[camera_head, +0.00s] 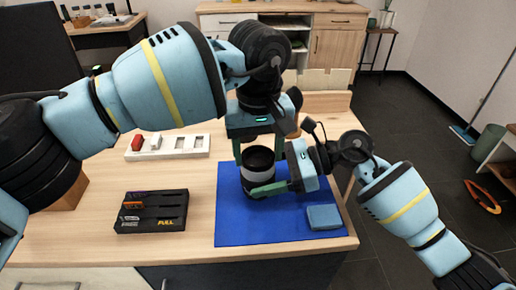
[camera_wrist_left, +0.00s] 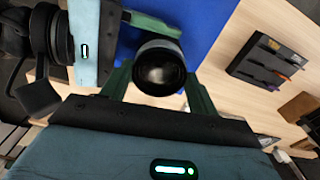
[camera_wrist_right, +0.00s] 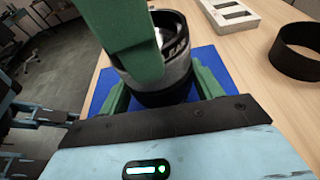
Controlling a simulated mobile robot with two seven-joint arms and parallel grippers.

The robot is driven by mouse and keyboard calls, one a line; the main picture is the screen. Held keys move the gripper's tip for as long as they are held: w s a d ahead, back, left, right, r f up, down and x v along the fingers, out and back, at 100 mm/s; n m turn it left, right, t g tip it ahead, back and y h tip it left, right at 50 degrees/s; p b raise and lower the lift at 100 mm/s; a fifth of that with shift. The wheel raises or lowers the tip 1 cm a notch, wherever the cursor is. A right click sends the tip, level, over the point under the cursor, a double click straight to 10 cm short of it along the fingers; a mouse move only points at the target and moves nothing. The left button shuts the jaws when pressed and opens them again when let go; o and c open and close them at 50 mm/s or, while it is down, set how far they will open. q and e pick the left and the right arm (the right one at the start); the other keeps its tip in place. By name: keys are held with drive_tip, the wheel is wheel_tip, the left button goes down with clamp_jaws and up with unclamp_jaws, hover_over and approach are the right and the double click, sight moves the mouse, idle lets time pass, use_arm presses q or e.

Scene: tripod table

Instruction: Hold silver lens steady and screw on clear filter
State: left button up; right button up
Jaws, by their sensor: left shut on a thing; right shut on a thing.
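The silver lens (camera_head: 258,172), a black cylinder with a silver band, stands upright on the blue mat (camera_head: 230,215). My right gripper (camera_head: 265,182) is shut around its body from the right, and the right wrist view shows the lens (camera_wrist_right: 165,90) between its green fingers. My left gripper (camera_head: 260,150) reaches down from above, its fingers on both sides of the lens top. In the left wrist view, the clear filter (camera_wrist_left: 160,70) appears as a round glass face in a black rim between those fingers. The seam between filter and lens is not distinguishable.
A blue block (camera_head: 324,217) lies at the mat's right corner. A black slotted holder (camera_head: 152,212) and a white slotted tray (camera_head: 180,146) with a red piece stand left of the mat. A black ring (camera_wrist_right: 295,50) stands on the tabletop. Bare wood lies between holder and mat.

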use_arm(q)
drive_tip(key=shift+m, duration=0.8)
drive_tip(key=shift+c, duration=0.5)
drive_tip(key=shift+f+m, duration=0.1)
drive_tip(key=shift+m, duration=0.6)
drive_tip(key=shift+f+m, duration=0.1)
drive_tip(key=shift+m, duration=1.4)
drive_tip(key=shift+a+m, duration=0.1)
drive_tip(key=shift+m, duration=1.4)
drive_tip(key=shift+w+m, duration=0.1)
drive_tip(key=shift+m, duration=1.4)
